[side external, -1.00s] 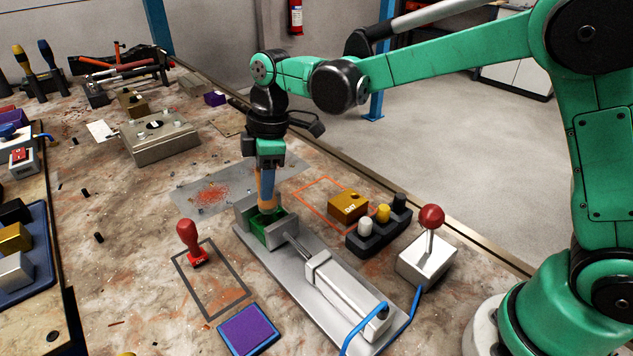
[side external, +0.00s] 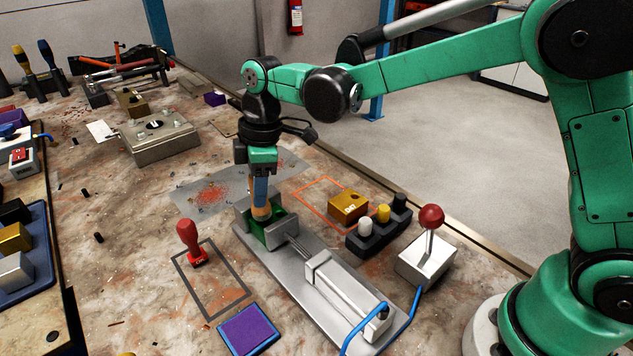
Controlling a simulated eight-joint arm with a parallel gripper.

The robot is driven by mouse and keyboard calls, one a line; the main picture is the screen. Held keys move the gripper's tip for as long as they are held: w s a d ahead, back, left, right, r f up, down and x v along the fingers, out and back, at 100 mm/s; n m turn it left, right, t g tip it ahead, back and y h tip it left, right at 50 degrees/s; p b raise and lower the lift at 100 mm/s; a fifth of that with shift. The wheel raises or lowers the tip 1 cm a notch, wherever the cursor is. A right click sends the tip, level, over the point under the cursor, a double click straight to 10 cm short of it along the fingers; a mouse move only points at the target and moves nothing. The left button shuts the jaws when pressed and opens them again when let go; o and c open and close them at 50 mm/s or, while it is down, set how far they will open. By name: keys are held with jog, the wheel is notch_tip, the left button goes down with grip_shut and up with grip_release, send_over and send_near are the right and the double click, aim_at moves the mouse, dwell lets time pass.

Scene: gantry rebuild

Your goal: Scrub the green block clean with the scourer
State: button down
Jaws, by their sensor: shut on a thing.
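The green block (side external: 276,237) sits between the jaws of the grey clamp (side external: 318,285). Part of its top is hidden by the tool. My gripper (side external: 262,170) points down above the block and is shut on the scourer (side external: 261,192), which has a blue body and a tan lower end. The tan end is at the block's top on the left side and appears to touch it. The exact contact is hard to see.
A red-handled stamp (side external: 189,240) and a purple pad (side external: 249,329) are at the left. A brass block (side external: 348,206), a button row (side external: 378,228) and a red-knobbed lever box (side external: 427,258) are at the right. A reddish-stained grey plate (side external: 240,182) lies behind.

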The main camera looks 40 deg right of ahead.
jog(key=shift+d, duration=0.6)
jog(key=shift+a, duration=0.95)
jog(key=shift+d, duration=0.95)
jog(key=shift+d+r, duration=0.1)
jog(key=shift+r, duration=0.15)
notch_tip(320, 180, up, 6)
jog(key=shift+r, duration=0.1)
jog(key=c, duration=1.2)
grip_release()
jog(key=shift+c, duration=0.2)
grip_shut()
